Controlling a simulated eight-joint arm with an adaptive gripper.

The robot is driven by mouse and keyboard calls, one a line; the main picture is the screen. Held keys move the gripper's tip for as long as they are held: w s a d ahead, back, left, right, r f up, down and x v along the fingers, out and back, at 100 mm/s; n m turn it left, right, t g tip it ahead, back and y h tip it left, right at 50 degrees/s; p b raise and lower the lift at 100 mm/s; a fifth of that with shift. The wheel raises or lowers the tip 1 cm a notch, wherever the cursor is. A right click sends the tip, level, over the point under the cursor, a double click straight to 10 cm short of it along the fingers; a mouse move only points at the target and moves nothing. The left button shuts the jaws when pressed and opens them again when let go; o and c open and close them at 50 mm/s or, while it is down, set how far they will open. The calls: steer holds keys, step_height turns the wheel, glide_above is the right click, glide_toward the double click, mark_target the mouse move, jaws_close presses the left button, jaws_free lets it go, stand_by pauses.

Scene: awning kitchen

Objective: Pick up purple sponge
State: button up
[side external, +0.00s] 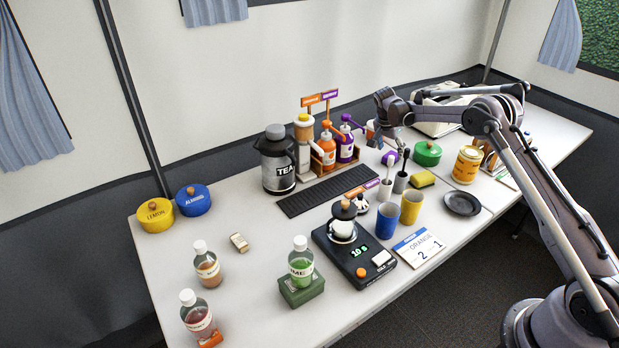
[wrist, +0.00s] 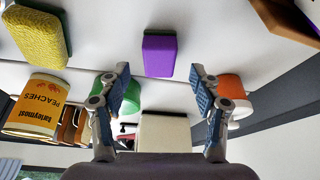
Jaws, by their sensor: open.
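The purple sponge (wrist: 158,54) lies on the white table in the wrist view, beyond my fingertips and roughly centred between them. In the side view it shows as a small purple patch (side external: 389,157), partly hidden below my gripper (side external: 397,137). In the wrist view my gripper (wrist: 160,88) is open, with a blue-padded finger on each side and nothing between them. The sponge is apart from both fingers.
A yellow sponge (side external: 421,179), a green lidded pot (side external: 428,154) and a yellow can (side external: 467,165) stand nearby on the right. The purple bottle (side external: 345,144) and orange bottle (side external: 327,148) stand left of my gripper. Grey cups (side external: 401,181) stand in front.

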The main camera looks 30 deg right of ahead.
mark_target(391, 154)
steer(key=shift+x, duration=1.55)
steer(key=shift+s+a, duration=0.1)
steer(key=c, duration=1)
steer(key=shift+c, duration=0.2)
